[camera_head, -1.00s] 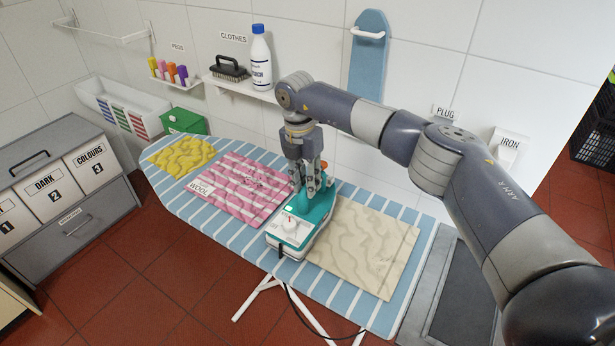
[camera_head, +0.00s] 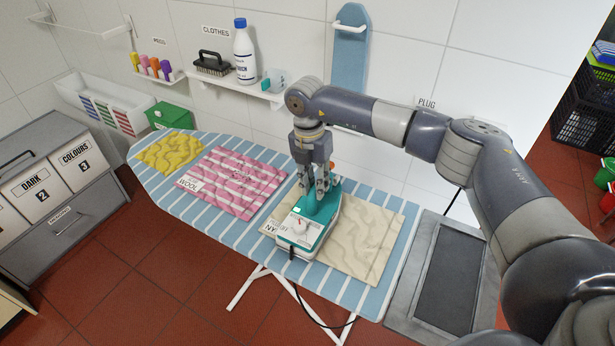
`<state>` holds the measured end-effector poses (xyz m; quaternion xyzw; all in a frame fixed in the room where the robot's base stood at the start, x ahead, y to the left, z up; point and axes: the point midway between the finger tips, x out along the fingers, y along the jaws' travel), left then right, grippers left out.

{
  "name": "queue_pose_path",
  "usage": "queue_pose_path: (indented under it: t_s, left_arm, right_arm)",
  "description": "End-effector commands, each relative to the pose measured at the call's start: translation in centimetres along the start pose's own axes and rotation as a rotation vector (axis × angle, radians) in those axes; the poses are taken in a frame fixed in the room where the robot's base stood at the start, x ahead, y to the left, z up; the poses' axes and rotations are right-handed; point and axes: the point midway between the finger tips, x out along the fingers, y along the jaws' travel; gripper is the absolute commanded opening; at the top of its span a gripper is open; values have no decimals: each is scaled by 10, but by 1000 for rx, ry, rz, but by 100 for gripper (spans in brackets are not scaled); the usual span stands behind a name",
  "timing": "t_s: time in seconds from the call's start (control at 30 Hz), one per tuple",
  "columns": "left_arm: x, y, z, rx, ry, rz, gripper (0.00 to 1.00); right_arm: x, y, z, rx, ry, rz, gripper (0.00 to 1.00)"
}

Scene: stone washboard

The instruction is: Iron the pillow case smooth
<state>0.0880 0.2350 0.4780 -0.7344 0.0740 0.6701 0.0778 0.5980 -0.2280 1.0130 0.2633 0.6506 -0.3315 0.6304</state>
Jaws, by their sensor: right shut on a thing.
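My right gripper (camera_head: 318,190) is shut on the handle of a teal and white iron (camera_head: 304,226). The iron rests over the left part of a beige cloth (camera_head: 366,240), whose visible part shows wavy creases. A label at its left edge is partly covered by the iron. A pink striped cloth (camera_head: 240,182) with a WOOL label lies left of the iron, and a smaller creased yellow cloth (camera_head: 170,149) lies farther left. All lie on the blue striped ironing board (camera_head: 222,228). I cannot tell which cloth is the pillow case. My left gripper is not in view.
The iron's black cord (camera_head: 309,308) hangs over the board's front edge. A grey slab with a dark panel (camera_head: 449,280) adjoins the board's right end. A wall shelf behind holds a brush (camera_head: 213,64) and a white bottle (camera_head: 245,52). A green box (camera_head: 169,116) stands behind the yellow cloth.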

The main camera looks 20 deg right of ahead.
Motion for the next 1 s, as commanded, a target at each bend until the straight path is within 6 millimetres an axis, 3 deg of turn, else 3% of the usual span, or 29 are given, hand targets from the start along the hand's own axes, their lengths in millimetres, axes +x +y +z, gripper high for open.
queue_pose_path:
  t_s: [1.0]
  left_arm:
    - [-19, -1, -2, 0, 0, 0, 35]
  right_arm:
    - [6, -51, 0, 0, 0, -3, 0]
